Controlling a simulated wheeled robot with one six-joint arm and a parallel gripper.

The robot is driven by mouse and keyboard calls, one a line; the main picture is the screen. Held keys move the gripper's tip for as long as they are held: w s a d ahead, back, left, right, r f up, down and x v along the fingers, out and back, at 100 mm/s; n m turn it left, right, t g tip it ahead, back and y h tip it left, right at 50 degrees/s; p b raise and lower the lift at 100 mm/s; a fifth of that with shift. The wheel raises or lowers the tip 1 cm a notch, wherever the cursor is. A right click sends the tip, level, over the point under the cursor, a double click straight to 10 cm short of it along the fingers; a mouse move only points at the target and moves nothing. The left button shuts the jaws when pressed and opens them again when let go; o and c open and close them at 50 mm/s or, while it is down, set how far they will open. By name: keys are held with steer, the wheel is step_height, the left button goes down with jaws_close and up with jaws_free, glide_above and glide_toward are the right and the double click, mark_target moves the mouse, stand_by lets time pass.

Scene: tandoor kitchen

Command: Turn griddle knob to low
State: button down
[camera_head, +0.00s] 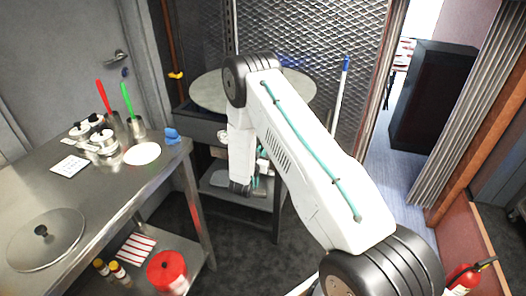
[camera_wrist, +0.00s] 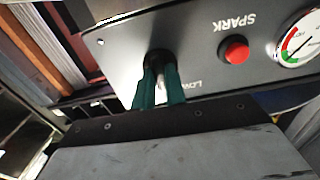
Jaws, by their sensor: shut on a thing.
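The knob (camera_wrist: 158,57) is black and sits on a dark grey control panel (camera_wrist: 200,50) in the wrist view. My gripper (camera_wrist: 160,75) has teal fingers closed around the knob from both sides, and they hide much of it. The lettering "LOW" appears upside down on the panel just right of the fingers. Any pointer mark on the knob is hidden, so I cannot tell its setting. In the head view, the round griddle plate (camera_head: 210,92) lies on a dark stand behind my arm, which hides the knob there.
A red spark button (camera_wrist: 236,51) and a dial gauge (camera_wrist: 297,42) sit right of the knob. A steel table (camera_head: 100,190) with utensils stands at left in the head view. A blue-topped pole (camera_head: 343,85) stands right of the griddle. A fire extinguisher (camera_head: 463,279) is at lower right.

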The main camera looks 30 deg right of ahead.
steer(key=n, duration=0.3)
steer(key=shift+a+f+n, duration=0.1)
steer(key=shift+a+n, duration=0.05)
steer(key=shift+n, duration=1.95)
steer(key=c, duration=1.4)
jaws_free()
steer(key=shift+w+a, duration=0.1)
steer(key=shift+a, duration=0.05)
steer(key=shift+c, duration=0.2)
steer(key=shift+d, duration=0.2)
steer(key=shift+s+a, duration=0.25)
steer(key=shift+a, duration=0.05)
steer(key=v, duration=0.7)
